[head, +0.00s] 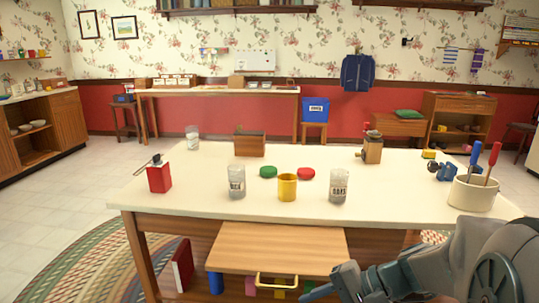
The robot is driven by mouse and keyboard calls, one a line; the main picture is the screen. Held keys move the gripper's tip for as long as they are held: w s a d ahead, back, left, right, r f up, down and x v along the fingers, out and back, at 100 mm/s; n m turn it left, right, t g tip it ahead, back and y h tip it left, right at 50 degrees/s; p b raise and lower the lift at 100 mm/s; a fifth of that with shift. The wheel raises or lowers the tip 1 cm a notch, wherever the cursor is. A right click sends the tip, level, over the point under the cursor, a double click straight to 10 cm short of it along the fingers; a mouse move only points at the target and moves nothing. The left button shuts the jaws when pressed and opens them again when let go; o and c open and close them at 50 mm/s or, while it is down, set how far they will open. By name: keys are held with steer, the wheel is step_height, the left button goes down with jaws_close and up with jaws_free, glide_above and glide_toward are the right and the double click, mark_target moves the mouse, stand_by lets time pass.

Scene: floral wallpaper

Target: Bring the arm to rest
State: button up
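My arm reaches in from the lower right corner of the head view, in front of the table's right end. Its grey end part (352,284) is low, near the right side of a wooden panel with a yellow handle at the table's front. I cannot make out the fingertips, so whether my gripper is open or holds anything cannot be told. The white-topped table (320,222) stands just beyond the arm.
On the table are a yellow mug (287,187), two jars (237,182), (338,185), a red box (159,178), a coffee grinder (372,150) and a white crock (474,194) with screwdrivers. The wooden panel (280,245) juts out in front.

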steer(key=s+d+r+n+h+p, duration=0.2)
steer(key=r+h+p, duration=0.3)
steer(key=r+p, duration=0.4)
steer(key=s+d+r+n+t+h+p, duration=0.1)
steer(key=s+d+r+n+h+p, duration=0.2)
steer(key=r+p, duration=0.7)
steer(key=s+r+n+h, duration=0.1)
steer(key=n+h, duration=0.1)
steer(key=shift+s+d+r+h, duration=0.15)
steer(key=shift+s+r+h, duration=0.15)
steer(key=shift+r+h, duration=0.1)
